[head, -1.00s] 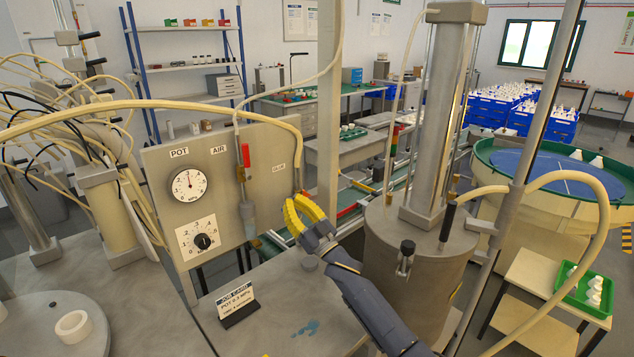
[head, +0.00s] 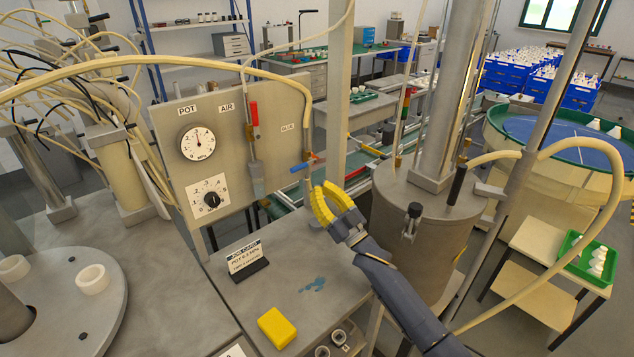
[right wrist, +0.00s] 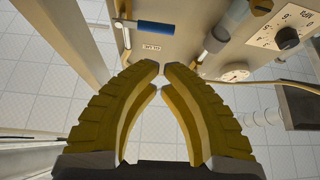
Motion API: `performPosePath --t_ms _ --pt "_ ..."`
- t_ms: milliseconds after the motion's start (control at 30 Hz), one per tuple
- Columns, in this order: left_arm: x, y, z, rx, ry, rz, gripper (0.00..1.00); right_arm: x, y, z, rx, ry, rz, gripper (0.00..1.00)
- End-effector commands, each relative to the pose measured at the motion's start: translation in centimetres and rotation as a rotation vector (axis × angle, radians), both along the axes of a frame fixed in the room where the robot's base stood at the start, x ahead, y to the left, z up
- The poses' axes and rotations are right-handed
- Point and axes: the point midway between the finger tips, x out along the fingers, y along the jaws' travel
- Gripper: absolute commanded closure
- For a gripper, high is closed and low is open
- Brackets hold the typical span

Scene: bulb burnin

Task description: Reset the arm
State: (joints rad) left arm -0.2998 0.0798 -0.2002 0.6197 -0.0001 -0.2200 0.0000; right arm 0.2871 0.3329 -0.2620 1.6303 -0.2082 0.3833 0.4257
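My right gripper (head: 322,203) has yellow ribbed fingers and hangs in front of the valve panel (head: 220,210), to its lower right. In the right wrist view its fingertips (right wrist: 160,66) nearly meet, with only a thin gap and nothing held. The blue valve lever (head: 308,165) sticks out near the GLUE label, above the gripper and apart from it. It also shows beyond the fingertips in the right wrist view (right wrist: 158,28). The red lever (head: 254,113) stands upright under the AIR label. My left gripper is not in view.
A grey pressure tank (head: 425,240) stands close right of my right arm, with a post (head: 338,100) behind. On the bench are a job card (head: 246,260), a yellow block (head: 277,327) and a blue stain. A hose loops at the right.

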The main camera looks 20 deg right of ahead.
Motion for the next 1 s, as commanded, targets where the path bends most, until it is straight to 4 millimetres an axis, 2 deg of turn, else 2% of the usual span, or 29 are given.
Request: performPosePath --t_ms 433,567,667,767,867,1000 --pt "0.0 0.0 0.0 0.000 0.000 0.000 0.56 -0.3 -0.1 -0.2 0.000 0.000 0.001 1.00" --pt "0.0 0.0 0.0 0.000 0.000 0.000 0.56 -0.1 -0.6 1.0 -0.013 -0.024 -0.008 1.00" --pt "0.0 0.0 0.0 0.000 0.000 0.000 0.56 0.3 -1.8 4.0 -0.042 -0.083 -0.031 1.00" --pt "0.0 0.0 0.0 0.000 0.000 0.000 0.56 0.6 -3.7 8.9 -0.091 -0.178 -0.073 1.00" --pt "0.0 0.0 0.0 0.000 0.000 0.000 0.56 0.5 -6.0 14.9 -0.151 -0.296 -0.129 1.00" --pt "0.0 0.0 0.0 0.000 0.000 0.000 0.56 -0.8 -9.1 23.3 -0.236 -0.461 -0.217 1.00"
